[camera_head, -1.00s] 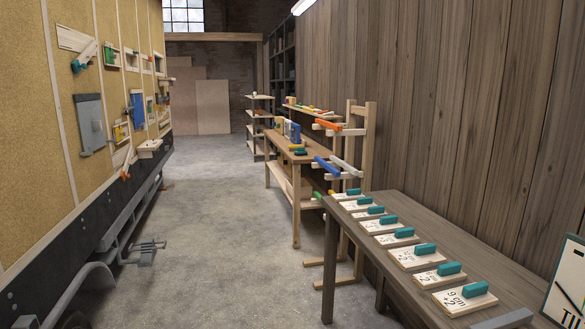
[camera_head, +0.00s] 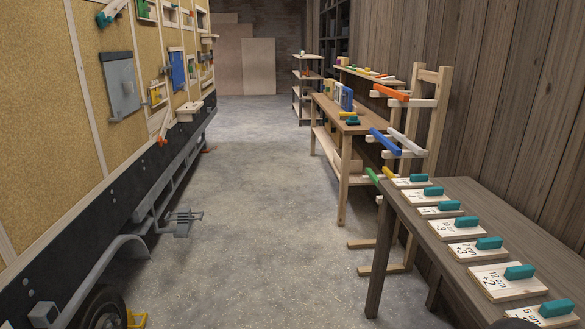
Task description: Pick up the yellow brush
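I cannot make out a yellow brush for certain. A small yellow item (camera_head: 347,114) lies on the wooden workbench (camera_head: 328,106) in the middle distance; it is too small to identify. Another yellow piece (camera_head: 388,173) shows low on the wooden rack, beside a green one, and looks like a bar end. Neither of my grippers is in view.
A dark wooden table (camera_head: 440,245) with several labelled boards bearing teal blocks stands at the right. The wooden rack (camera_head: 437,125) holds orange, blue and white bars. The trailer (camera_head: 85,190) lines the left, with a yellow object (camera_head: 137,319) by its wheel. Concrete floor (camera_head: 250,200) between is clear.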

